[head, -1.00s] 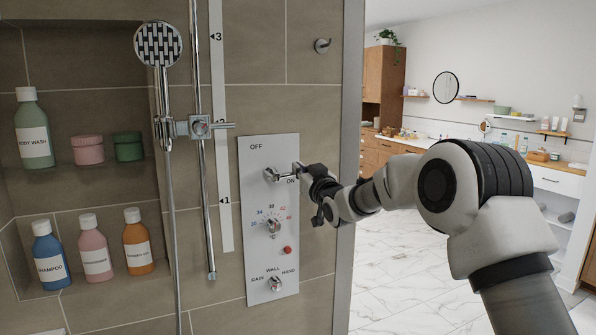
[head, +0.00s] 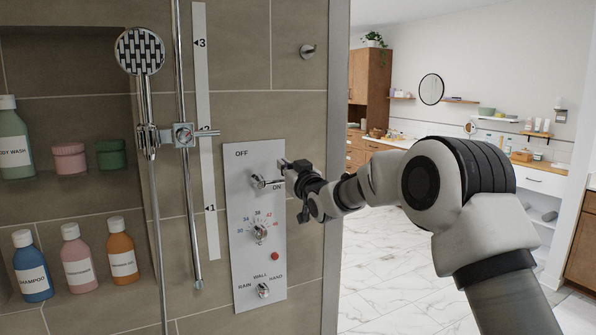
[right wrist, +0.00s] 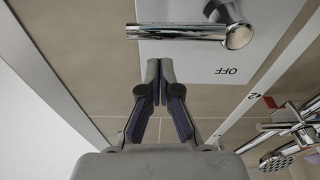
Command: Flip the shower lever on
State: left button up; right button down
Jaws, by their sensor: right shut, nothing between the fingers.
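The chrome shower lever (head: 268,183) is on the white control panel (head: 239,212). My right gripper (head: 284,164) is just above the lever's free end, shut and empty. In the right wrist view, where OFF appears upside down, the lever (right wrist: 180,32) lies across the top of the picture. The fingertips (right wrist: 160,65) there look a little apart from it, on the OFF side. My left gripper is out of view.
Below the lever are a temperature dial (head: 260,233), a red button (head: 275,256) and an outlet selector (head: 263,291). The hand shower (head: 140,52) and its rail stand left of the panel. Bottles sit in the niche at left. The wall edge (head: 336,200) is right of the panel.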

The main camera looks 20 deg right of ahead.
jog(key=s+b, duration=0.4)
jog(key=s, duration=0.5)
jog(key=shift+s+d+f, duration=0.15)
jog(key=shift+s+d, duration=0.05)
jog(key=shift+s, duration=0.15)
